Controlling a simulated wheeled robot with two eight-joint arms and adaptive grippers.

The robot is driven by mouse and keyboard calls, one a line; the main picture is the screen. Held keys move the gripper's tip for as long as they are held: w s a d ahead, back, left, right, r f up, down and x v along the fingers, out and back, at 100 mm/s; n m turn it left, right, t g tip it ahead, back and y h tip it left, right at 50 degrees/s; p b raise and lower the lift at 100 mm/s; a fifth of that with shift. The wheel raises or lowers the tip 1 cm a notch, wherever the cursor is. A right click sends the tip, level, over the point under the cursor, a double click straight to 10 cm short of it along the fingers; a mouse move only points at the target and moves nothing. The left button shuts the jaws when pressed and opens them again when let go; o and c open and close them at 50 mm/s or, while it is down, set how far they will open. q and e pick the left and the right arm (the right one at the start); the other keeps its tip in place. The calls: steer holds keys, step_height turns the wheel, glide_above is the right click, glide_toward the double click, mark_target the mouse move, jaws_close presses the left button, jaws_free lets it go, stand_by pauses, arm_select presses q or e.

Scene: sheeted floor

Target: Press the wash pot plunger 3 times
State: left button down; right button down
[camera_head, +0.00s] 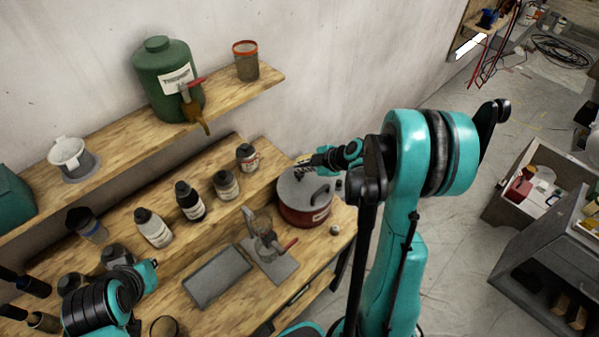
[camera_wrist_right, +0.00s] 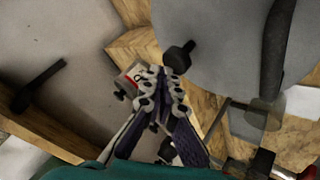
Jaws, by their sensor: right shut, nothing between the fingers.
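The wash pot (camera_head: 307,213) is a red pot with a white label, a grey lid and a dark handle. It stands at the right end of the workbench. In the right wrist view its grey lid (camera_wrist_right: 225,75) fills the upper right, and a small black plunger knob (camera_wrist_right: 179,57) stands at the lid's edge.
A metal stand with a red handle (camera_head: 289,245) and a grey tray (camera_head: 217,276) are left of the pot. Several bottles (camera_head: 190,203) line the bench behind. A green canister (camera_head: 165,75) and an orange-rimmed jar (camera_head: 246,62) stand on the upper shelf.

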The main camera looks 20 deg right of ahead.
steer(key=shift+f+b, duration=1.2)
steer(key=shift+f, duration=0.05)
stand_by(0.9)
steer(key=shift+r, duration=0.1)
steer(key=shift+r+p, duration=0.95)
steer(key=shift+r, duration=0.6)
steer(key=shift+r, duration=0.1)
step_height(320, 180, up, 5)
steer(key=p, duration=0.3)
steer(key=shift+p, duration=0.3)
